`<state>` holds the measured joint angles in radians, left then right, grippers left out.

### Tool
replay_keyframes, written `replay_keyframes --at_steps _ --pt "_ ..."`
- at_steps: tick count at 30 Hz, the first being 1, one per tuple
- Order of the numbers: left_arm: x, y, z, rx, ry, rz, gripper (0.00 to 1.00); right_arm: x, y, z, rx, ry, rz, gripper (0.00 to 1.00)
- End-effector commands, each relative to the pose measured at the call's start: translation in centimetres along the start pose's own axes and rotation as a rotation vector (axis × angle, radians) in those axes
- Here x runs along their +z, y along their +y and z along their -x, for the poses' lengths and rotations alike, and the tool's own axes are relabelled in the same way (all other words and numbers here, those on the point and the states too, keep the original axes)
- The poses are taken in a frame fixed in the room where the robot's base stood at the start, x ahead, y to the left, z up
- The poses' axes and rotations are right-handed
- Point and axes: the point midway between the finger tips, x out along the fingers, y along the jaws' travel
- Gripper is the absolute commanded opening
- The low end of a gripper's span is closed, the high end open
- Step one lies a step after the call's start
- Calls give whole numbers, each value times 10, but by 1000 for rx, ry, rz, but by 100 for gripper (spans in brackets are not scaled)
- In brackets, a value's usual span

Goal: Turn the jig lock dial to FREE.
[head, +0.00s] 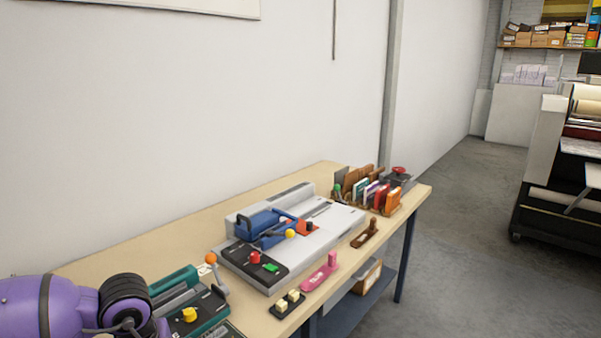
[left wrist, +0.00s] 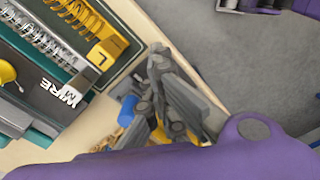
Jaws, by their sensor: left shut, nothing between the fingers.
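No label for the jig lock dial is readable, so I cannot tell which knob it is. A red knob (head: 254,257) and a green knob (head: 271,267) sit on the dark panel of the grey machine (head: 330,228). A yellow knob (head: 189,314) sits on the teal machine (head: 178,279); a yellow round part (left wrist: 7,71) also shows in the left wrist view. My left gripper (left wrist: 160,62) is shut and empty, over the bench edge beside a yellow block marked L (left wrist: 109,49). In the head view only my purple left arm shows, at the lower left. My right gripper is not in view.
The wooden bench (head: 135,242) stands along the white wall. An orange-tipped lever (head: 211,258), a pink tool (head: 318,276) and a small block with pale buttons (head: 288,303) are close by. A rack of coloured pieces (head: 382,190) stands at the far end.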

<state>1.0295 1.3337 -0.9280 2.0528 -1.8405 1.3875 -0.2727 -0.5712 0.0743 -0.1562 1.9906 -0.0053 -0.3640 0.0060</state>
Motion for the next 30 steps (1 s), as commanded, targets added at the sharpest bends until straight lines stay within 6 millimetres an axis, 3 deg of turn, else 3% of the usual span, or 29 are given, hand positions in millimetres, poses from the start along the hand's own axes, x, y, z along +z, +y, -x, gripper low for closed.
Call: replay_keyframes --at_steps 1,30 --pt "-3 -3 -9 -11 6 2 0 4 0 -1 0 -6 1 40" --pt "-13 -10 -10 -13 21 7 0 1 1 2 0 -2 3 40"
